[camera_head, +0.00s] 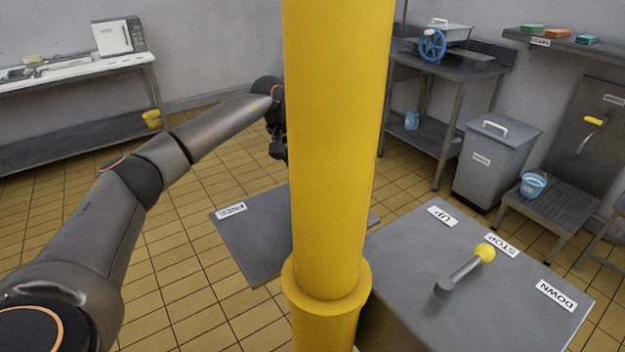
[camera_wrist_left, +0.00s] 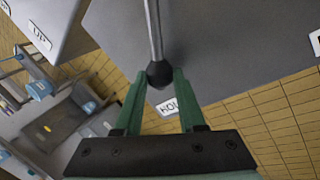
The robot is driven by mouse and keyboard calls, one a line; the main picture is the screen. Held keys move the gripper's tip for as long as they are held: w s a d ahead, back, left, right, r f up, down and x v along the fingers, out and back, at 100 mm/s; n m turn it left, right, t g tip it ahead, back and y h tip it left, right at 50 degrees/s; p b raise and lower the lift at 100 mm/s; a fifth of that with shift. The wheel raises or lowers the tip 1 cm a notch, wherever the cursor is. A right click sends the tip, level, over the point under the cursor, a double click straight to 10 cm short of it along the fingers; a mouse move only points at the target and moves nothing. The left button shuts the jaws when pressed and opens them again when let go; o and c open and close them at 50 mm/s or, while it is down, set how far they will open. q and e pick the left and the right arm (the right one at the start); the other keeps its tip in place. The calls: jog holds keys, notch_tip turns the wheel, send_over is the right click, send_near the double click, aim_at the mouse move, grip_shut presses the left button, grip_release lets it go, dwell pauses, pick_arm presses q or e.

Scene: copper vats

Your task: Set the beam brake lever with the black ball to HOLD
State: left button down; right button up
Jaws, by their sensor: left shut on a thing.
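In the left wrist view, my left gripper (camera_wrist_left: 160,73) is shut on the black ball (camera_wrist_left: 159,76) at the end of the grey brake lever (camera_wrist_left: 154,30). The ball is close beside the HOLD label (camera_wrist_left: 168,106), which a finger partly covers. The lever runs over a grey plate (camera_wrist_left: 215,45). In the head view this plate (camera_head: 240,245) bears a FREE label (camera_head: 231,210) on its left. The yellow column hides the lever, the ball and most of my left gripper there. My right gripper is not in view.
A thick yellow column (camera_head: 335,150) stands right in front. To its right, a grey box top (camera_head: 400,250) carries another lever with a yellow ball (camera_head: 485,253), pointing at the STOP label (camera_head: 501,245). A grey bin (camera_head: 490,165) and tables stand behind.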

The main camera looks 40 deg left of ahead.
pick_arm(q)
jog(key=shift+d+r, duration=0.1)
jog(key=c, duration=0.5)
grip_release()
jog(key=v, duration=1.2)
jog(key=shift+r, duration=0.2)
jog(key=shift+s, duration=0.1)
